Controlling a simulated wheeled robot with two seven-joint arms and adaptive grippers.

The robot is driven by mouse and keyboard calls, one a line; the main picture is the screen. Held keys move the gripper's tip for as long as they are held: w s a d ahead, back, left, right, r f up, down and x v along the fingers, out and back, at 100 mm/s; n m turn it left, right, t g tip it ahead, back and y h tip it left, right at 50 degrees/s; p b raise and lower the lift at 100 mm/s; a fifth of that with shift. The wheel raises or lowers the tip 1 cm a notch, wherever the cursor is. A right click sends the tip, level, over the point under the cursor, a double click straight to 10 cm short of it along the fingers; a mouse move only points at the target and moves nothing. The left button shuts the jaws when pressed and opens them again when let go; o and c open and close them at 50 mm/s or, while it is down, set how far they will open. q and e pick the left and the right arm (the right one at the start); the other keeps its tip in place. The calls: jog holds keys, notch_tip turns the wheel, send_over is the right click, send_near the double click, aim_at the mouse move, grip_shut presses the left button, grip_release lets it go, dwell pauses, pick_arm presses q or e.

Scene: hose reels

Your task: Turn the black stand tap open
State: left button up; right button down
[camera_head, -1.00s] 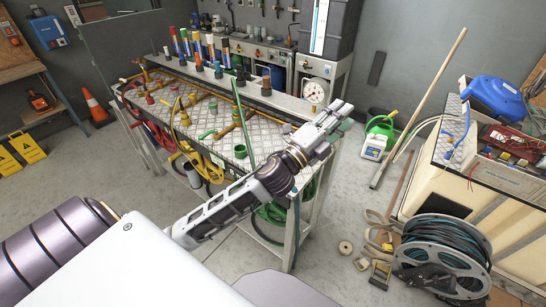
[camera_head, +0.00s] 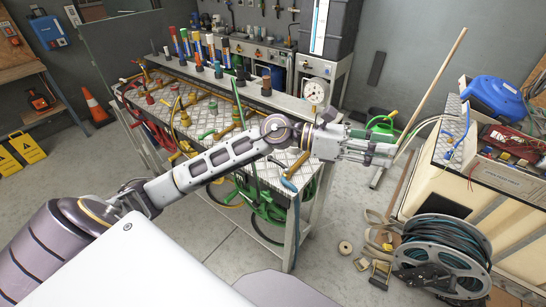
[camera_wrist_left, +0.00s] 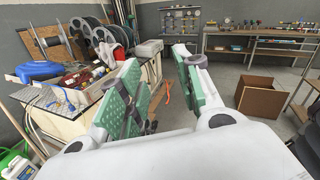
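I cannot make out a black stand tap for certain; my left arm covers the right front part of the bench. My left gripper (camera_head: 393,155) is stretched out past the bench's right end, above the floor, apart from the taps. In the left wrist view the same gripper (camera_wrist_left: 158,68) has its green-padded fingers spread, with nothing between them. My right gripper is in neither view.
A shelf behind the taps holds several coloured upright pieces (camera_head: 212,52). Green hose (camera_head: 268,207) hangs at the bench front. A wooden pole (camera_head: 432,90) leans near my left gripper. At right stand a crate-like cabinet (camera_head: 490,195) and a hose reel (camera_head: 442,258). Floor between is partly clear.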

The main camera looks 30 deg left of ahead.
pick_arm(q)
jog(key=a+f+m+g+y, duration=0.2)
jog(key=a+f+m+y, duration=0.1)
jog(key=f+m+y, duration=0.15)
jog(key=m+y, duration=0.2)
jog(key=y, duration=1.1)
send_over(273, 160)
jog(key=s, duration=0.3)
notch_tip(273, 160, down, 4)
jog(key=shift+w+a+g, duration=0.15)
jog(key=shift+g, duration=0.25)
jog(key=shift+f, duration=0.15)
